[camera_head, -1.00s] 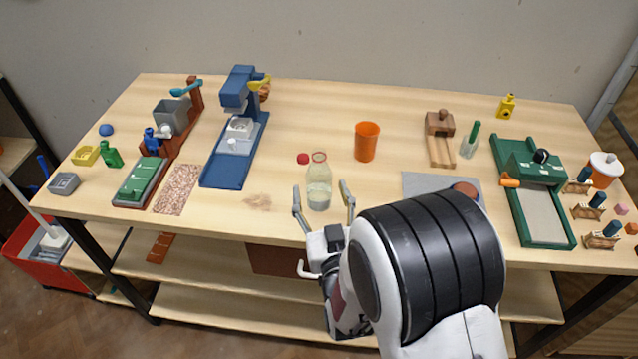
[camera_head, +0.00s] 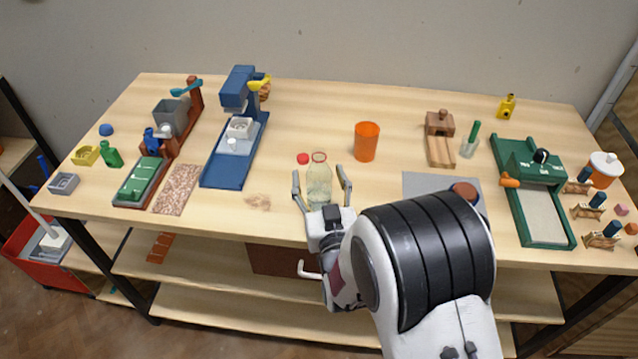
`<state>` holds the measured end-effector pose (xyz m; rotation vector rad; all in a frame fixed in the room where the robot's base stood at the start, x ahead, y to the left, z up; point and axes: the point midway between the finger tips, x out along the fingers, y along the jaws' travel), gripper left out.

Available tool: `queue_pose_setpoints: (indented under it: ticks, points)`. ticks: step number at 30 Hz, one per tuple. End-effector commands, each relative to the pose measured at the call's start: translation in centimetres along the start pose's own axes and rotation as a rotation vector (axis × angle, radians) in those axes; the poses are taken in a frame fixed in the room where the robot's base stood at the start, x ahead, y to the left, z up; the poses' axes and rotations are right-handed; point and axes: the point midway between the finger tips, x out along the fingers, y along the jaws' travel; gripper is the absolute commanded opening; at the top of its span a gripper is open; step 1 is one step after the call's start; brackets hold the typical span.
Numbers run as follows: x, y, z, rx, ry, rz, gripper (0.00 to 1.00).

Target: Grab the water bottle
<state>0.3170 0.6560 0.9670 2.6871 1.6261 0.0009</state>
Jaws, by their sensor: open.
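The clear water bottle (camera_head: 319,182) stands upright on the wooden table near its front edge, with an open neck and pale liquid in it. A small red cap (camera_head: 303,158) lies on the table just behind and left of it. My gripper (camera_head: 319,183) is open, with one finger on each side of the bottle. I cannot tell whether either finger touches it. The bottle's base is partly hidden behind the gripper.
An orange cup (camera_head: 367,141) stands behind and right of the bottle. A blue press (camera_head: 236,130) is to the left. A grey mat (camera_head: 425,184) with a brown round piece is to the right. The table between the bottle and the back wall is mostly clear.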

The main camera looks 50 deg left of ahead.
Motion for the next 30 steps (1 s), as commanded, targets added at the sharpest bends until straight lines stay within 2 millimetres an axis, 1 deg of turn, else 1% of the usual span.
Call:
queue_pose_setpoints:
  ticks: [3,17,18,20,21,23,24,30]
  points:
    - [0.29,0.01,0.01,0.0,0.0,0.0,0.6]
    - [0.28,0.01,0.0,0.0,0.0,0.0,0.6]
    - [0.28,0.01,-0.01,0.0,0.0,0.0,0.57]
    - [0.28,0.01,-0.01,0.0,0.0,0.0,0.41]
    - [0.28,0.01,-0.01,0.0,0.0,0.0,0.31]
    - [0.28,0.01,-0.01,0.0,0.0,0.0,0.15]
    - [0.28,0.01,-0.01,0.0,0.0,0.0,0.12]
    - [0.29,0.01,-0.09,0.0,0.002,0.0,0.12]
